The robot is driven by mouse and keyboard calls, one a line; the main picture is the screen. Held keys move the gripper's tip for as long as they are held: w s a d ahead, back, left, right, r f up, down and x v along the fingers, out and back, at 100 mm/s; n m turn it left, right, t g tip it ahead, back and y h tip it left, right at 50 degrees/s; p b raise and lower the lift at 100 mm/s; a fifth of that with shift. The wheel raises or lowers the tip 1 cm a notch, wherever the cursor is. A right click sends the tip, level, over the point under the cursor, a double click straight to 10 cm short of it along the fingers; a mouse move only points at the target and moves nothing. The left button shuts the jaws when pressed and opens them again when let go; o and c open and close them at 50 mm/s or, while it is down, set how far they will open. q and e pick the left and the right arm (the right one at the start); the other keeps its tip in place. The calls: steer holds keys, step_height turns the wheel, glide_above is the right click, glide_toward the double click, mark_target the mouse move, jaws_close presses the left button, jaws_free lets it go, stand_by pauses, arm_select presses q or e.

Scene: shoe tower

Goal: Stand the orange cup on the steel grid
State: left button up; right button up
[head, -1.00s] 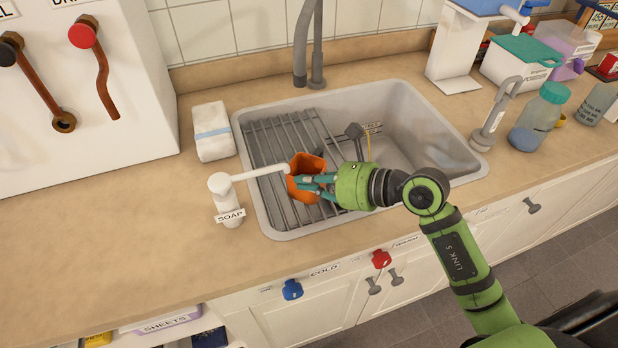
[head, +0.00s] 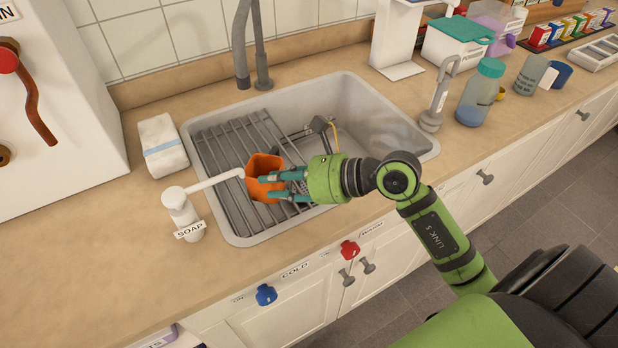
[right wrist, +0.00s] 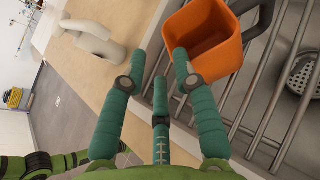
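The orange cup (head: 262,165) is on the steel grid (head: 225,150) in the left part of the sink. It looks upright, with its opening up, close to the soap spout. In the right wrist view the cup (right wrist: 215,50) is just beyond my fingertips, with grid bars under and beside it. My right gripper (head: 275,186) reaches in from the right at the cup's side. In the right wrist view its teal fingers (right wrist: 158,68) are spread with nothing between them; one tip overlaps the cup's edge, and contact cannot be told.
A white soap dispenser (head: 181,210) stands at the sink's left edge, its spout reaching toward the cup. A grey tap (head: 241,50) rises behind. A white towel bundle (head: 161,145) lies on the counter left.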

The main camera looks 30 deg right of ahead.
steer(key=b+v, duration=0.1)
steer(key=v, duration=0.7)
steer(key=shift+s+f+b, duration=0.1)
steer(key=shift+b, duration=0.25)
steer(key=shift+s+d+r, duration=0.35)
steer(key=shift+s+d, duration=0.05)
